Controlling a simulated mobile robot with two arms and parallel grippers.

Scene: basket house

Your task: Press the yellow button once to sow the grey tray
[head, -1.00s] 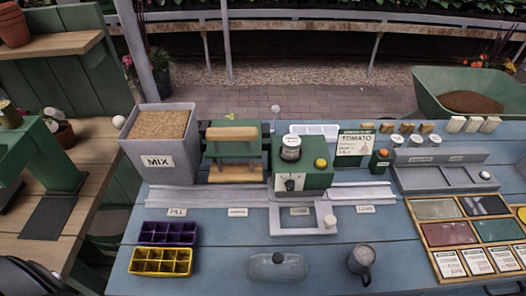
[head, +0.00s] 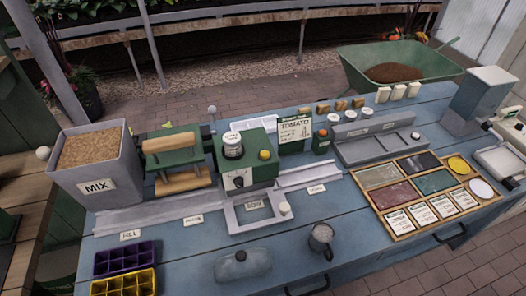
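The yellow button (head: 264,155) sits on the right part of the front of a green sowing machine (head: 258,172). The machine has a white-lidded jar (head: 232,145) on top and a dial (head: 239,181) on its front. A pale grey frame (head: 233,222) with a white knob (head: 284,209) lies on the rail right in front of the machine. A pale tray (head: 238,127) lies behind the machine, partly hidden by it. I cannot tell which of these is the grey tray. Purple (head: 103,263) and yellow (head: 98,288) cell trays are at the lower left. Neither gripper shows.
A MIX bin (head: 112,194) and a green press with wooden bars (head: 186,182) stand left of the machine. A grey lidded dish (head: 240,268) and a mug (head: 321,240) stand at the front.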

